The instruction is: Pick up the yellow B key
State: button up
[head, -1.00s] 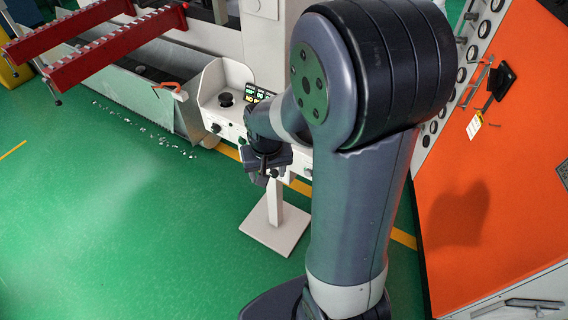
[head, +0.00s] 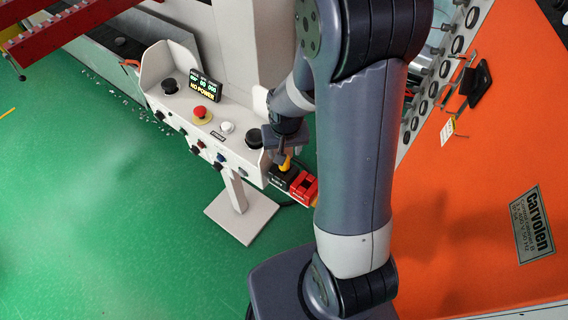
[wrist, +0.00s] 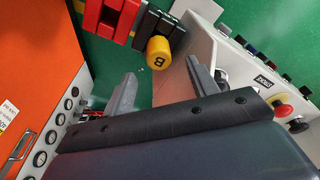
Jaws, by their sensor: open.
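The yellow B key (wrist: 159,53) shows in the wrist view as a yellow cylinder marked with a black B. It sits at a black block (wrist: 157,28), which has a red block (wrist: 112,17) beside it. In the head view a small part of the yellow key (head: 284,163) shows just below my gripper (head: 283,146), above the black block (head: 282,178) and red block (head: 304,188). In the wrist view my gripper (wrist: 162,88) is open and empty. The key lies beyond the fingertips, between their lines, with a gap visible.
A pale control console (head: 205,125) with knobs, a red button (head: 201,112) and a small display (head: 202,84) stands beside my gripper. Its wall is close to one finger in the wrist view. An orange panel (head: 480,190) stands to the right. Green floor lies open at left.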

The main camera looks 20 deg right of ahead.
jog(key=shift+w+d+f+p, duration=0.15)
jog(key=shift+f+p, duration=0.4)
jog(key=shift+f, duration=2.05)
jog(key=shift+w, duration=0.1)
jog(key=c, duration=1.1)
jog(key=shift+r, duration=0.1)
notch_tip(320, 180, up, 23)
jog(key=p, duration=0.3)
jog(key=shift+r, duration=0.2)
